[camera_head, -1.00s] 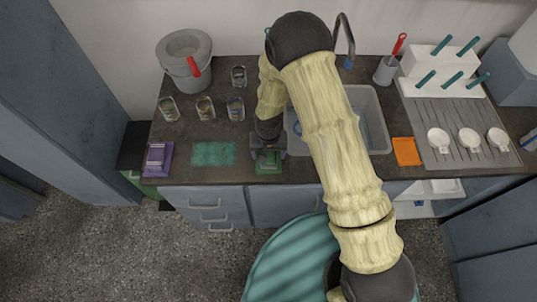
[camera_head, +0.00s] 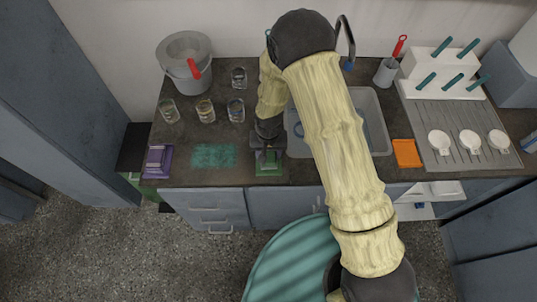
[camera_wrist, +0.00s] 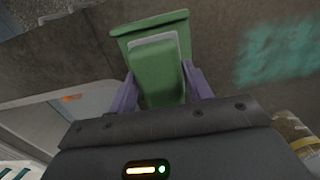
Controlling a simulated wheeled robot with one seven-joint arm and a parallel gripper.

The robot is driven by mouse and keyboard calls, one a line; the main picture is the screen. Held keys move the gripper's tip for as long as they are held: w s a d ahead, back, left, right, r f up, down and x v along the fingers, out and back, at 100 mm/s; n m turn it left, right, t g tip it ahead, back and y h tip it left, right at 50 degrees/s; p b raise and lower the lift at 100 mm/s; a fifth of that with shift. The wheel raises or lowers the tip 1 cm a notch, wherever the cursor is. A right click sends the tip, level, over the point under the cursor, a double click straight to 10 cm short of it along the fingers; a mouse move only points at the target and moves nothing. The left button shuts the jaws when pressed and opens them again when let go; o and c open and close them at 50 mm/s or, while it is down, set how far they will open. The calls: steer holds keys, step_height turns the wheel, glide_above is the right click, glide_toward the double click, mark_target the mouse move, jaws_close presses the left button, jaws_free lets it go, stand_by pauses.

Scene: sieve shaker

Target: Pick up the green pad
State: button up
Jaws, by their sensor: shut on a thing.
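The green pad (camera_wrist: 157,75) is between the two purple fingers of my gripper (camera_wrist: 160,92) in the wrist view, and the gripper is shut on it. The pad sits over a green holder (camera_wrist: 150,26) with a pale strip showing along the pad's far edge. In the head view the pad (camera_head: 268,156) shows between the jaws, near the counter's front edge, with the holder (camera_head: 269,172) just below. I cannot tell whether the pad is clear of the holder.
A teal patch (camera_head: 214,155) lies left of my gripper, and a purple holder (camera_head: 158,161) is further left. Several glasses (camera_head: 236,110) and a grey bucket (camera_head: 177,47) stand behind. The sink (camera_head: 377,125) is to the right, then an orange pad (camera_head: 406,152).

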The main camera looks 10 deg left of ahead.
mark_target(269, 153)
step_height(269, 153, up, 9)
steer(key=shift+b, duration=0.75)
steer(key=shift+o, duration=0.4)
steer(key=shift+d, duration=0.1)
